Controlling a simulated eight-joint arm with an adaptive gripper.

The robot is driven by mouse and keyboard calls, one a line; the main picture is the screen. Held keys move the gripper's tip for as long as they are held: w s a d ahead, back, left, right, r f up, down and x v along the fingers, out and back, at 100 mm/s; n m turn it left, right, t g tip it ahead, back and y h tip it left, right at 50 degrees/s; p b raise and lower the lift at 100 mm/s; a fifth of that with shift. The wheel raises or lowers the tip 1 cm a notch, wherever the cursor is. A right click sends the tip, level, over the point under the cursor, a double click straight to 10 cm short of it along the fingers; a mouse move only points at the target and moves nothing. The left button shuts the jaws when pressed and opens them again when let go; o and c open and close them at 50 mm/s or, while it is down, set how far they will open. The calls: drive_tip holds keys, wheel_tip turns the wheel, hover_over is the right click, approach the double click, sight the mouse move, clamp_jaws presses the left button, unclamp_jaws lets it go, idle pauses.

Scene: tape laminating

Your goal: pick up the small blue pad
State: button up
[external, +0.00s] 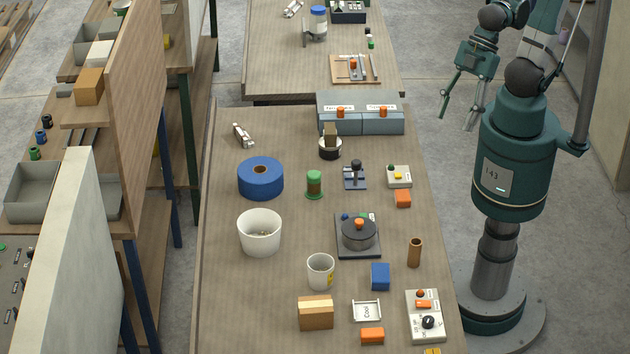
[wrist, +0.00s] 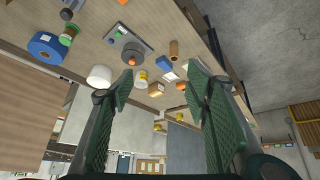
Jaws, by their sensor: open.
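A small blue block (external: 380,276), the nearest match to the blue pad, lies on the workbench right of the white mug (external: 320,271). It also shows in the wrist view (wrist: 163,63), between and beyond my fingers. A smaller blue piece (external: 346,217) sits at the back of the dark round-topped device (external: 358,237), partly hidden; I cannot tell whether it is a pad. My gripper (external: 457,121) is up off the right side of the bench, away from both. Its fingers stand wide apart and empty in the wrist view (wrist: 157,90).
Near the blue block stand a brown cylinder (external: 415,252), a white tray (external: 367,311), a tan box (external: 315,313) and a control box (external: 425,316). A blue tape roll (external: 261,178) and a white bucket (external: 260,232) are left. The bench's front left is clear.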

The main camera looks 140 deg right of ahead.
drive_tip(key=w+n+g, duration=0.2)
drive_tip(key=w, duration=0.7)
drive_tip(key=n+g+p, duration=0.1)
drive_tip(key=n+g, duration=0.3)
drive_tip(key=n, duration=0.1)
hover_over(381, 272)
wheel_tip(381, 272, down, 23)
drive_tip(key=shift+s+f, duration=0.1)
drive_tip(key=shift+s, duration=0.05)
drive_tip(key=shift+w+f+n+g, duration=0.2)
drive_tip(key=shift+f+n+g, duration=0.1)
drive_tip(key=shift+f, duration=0.2)
drive_tip(key=shift+f, duration=1.25)
drive_tip(key=shift+f, duration=0.15)
